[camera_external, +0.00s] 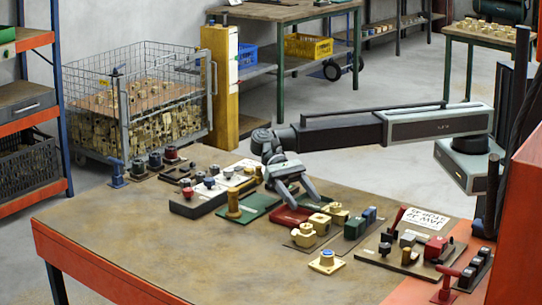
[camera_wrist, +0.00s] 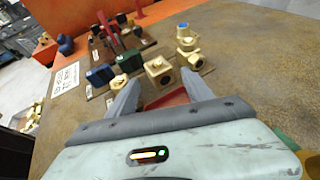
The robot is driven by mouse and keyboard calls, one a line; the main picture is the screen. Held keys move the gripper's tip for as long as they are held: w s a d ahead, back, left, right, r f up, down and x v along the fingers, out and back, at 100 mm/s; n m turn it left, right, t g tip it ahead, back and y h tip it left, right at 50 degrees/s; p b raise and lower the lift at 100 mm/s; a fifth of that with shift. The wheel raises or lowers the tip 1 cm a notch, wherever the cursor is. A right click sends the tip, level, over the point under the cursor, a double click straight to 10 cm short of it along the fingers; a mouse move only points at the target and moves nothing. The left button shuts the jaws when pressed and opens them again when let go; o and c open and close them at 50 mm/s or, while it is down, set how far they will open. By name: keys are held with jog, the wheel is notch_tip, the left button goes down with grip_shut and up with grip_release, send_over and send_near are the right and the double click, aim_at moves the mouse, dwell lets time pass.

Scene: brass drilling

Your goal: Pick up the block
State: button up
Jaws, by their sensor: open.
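My gripper (camera_external: 302,201) is open, low over the table's middle, beside a red plate (camera_external: 290,216). In the wrist view its two fingers (camera_wrist: 160,82) point toward a brass block with a dark hole (camera_wrist: 159,73), just beyond the tips. Nothing is visibly held between them. More brass blocks (camera_external: 304,236) stand right of and in front of the gripper. A brass block with a blue top (camera_external: 327,263) sits apart toward the front. It also shows in the wrist view (camera_wrist: 183,29). Which block the task means cannot be told.
A green block (camera_external: 354,228) and a blue block (camera_external: 369,214) stand right of the brass ones. A panel with red-handled parts (camera_external: 408,256) lies farther right. A dark fixture (camera_external: 197,200) and an upright brass cylinder (camera_external: 234,205) are left. The table's front left (camera_external: 150,240) is clear.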

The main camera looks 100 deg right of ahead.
aim_at(319, 217)
jog(key=b+x, duration=0.1)
jog(key=x, duration=0.5)
jog(key=shift+s+a+b, duration=0.15)
jog(key=shift+s+b, duration=0.05)
jog(key=shift+b, duration=0.2)
jog(key=shift+r, duration=0.1)
grip_shut()
